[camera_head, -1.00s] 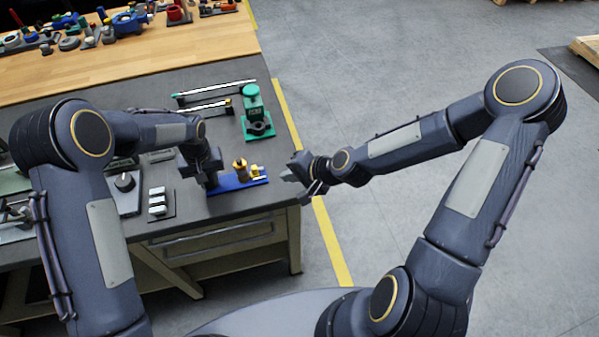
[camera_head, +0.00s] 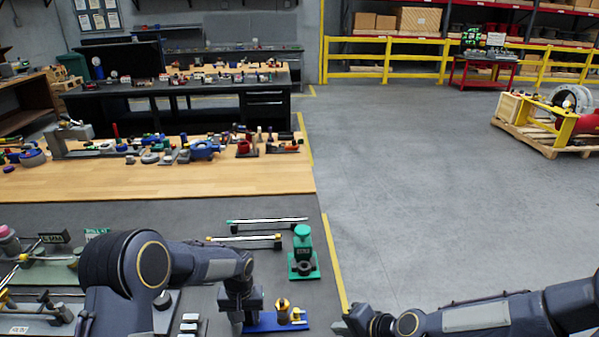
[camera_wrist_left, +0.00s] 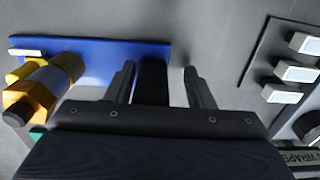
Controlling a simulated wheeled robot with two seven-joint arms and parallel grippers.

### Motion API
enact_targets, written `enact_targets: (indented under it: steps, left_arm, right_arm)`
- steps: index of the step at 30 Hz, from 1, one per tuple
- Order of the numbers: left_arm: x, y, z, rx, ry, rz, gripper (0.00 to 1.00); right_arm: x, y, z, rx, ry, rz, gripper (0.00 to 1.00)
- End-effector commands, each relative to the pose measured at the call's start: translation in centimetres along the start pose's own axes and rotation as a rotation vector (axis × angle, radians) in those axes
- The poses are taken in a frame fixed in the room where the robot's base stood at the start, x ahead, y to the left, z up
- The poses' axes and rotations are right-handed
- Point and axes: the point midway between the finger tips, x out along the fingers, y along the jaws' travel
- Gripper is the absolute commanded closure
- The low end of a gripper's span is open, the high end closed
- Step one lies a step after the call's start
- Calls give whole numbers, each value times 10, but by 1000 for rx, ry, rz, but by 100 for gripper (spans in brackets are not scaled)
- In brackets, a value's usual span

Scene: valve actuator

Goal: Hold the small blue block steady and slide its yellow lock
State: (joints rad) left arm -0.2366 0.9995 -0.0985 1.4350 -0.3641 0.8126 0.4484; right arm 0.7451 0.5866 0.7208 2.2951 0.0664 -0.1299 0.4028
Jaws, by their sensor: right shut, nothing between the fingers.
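The small blue block (camera_head: 268,324) is a flat blue plate on the dark bench top. It carries a brass-coloured knob (camera_head: 283,309) and a small yellow piece (camera_head: 297,314), perhaps the lock, at its right end. My left gripper (camera_head: 240,314) is low at the plate's left end. In the left wrist view my left gripper (camera_wrist_left: 160,82) has its fingers apart, with the blue block (camera_wrist_left: 105,52) reaching between them and a dark part in the gap. Contact cannot be told. My right gripper (camera_head: 345,325) is shut and empty, right of the yellow piece and apart from it.
A green device (camera_head: 303,252) stands behind the blue block, with slim rails (camera_head: 248,242) to its left. White-topped switches (camera_head: 190,322) lie left of my left gripper. The wooden bench section (camera_head: 160,183) holds many parts further back. Open floor (camera_head: 420,190) lies to the right.

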Motion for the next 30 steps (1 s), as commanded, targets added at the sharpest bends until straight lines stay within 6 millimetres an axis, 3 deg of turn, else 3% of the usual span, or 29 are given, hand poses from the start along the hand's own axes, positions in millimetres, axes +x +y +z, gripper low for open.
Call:
enact_targets:
  steps: [8,21,30]
  left_arm:
    - [-5,2,0,3,2,3,49]
    - [-90,1,0,1,5,3,49]
    - [-124,-4,3,-3,6,8,49]
  right_arm:
    - [0,0,0,0,0,0,100]
    - [0,0,0,0,0,0,100]
    - [-2,1,0,-17,0,10,100]
